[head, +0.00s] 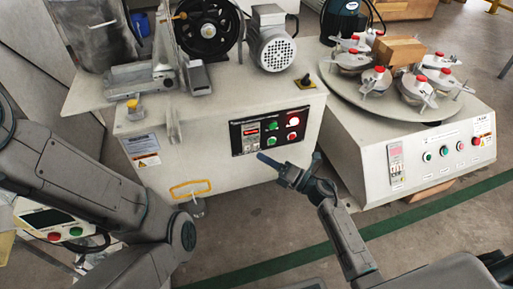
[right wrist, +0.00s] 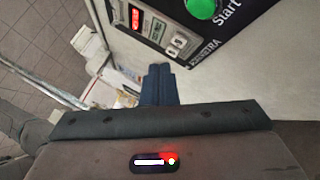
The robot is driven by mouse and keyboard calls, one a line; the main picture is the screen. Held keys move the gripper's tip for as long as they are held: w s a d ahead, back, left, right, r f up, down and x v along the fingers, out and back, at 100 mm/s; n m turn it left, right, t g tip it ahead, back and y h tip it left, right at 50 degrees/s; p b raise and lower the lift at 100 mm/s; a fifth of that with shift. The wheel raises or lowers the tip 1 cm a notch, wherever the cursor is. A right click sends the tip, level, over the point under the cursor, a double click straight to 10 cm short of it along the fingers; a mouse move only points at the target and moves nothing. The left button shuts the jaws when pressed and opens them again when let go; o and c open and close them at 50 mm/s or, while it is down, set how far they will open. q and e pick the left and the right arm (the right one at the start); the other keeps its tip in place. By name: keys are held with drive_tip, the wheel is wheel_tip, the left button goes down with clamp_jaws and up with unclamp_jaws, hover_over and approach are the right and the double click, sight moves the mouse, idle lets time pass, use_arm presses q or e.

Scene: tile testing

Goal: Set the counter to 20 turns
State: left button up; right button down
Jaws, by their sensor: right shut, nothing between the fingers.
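The counter (head: 251,132) is a small unit with a red-lit display on the black control panel (head: 270,131) of the left machine. In the right wrist view the counter (right wrist: 155,29) shows red digits above, too blurred to read, and white push-wheels (right wrist: 175,47) below. My right gripper (head: 263,158) is shut and empty, just below and in front of the panel. In the right wrist view its blue-grey fingers (right wrist: 158,72) are together, below the counter and apart from it. My left arm is in the head view, but its gripper is not.
A green Start button (right wrist: 203,8) is beside the counter. A second machine (head: 420,160) with a round turntable stands to the right. The floor in front is clear.

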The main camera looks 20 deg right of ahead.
drive_tip(key=shift+w, duration=0.7)
drive_tip(key=shift+w, duration=0.15)
idle(1.5)
drive_tip(key=shift+w, duration=0.25)
drive_tip(key=shift+w, duration=0.35)
idle(0.5)
drive_tip(key=shift+s+r, duration=0.1)
drive_tip(key=shift+s, duration=0.7)
drive_tip(key=shift+s+p, duration=0.95)
drive_tip(key=shift+s, duration=1.55)
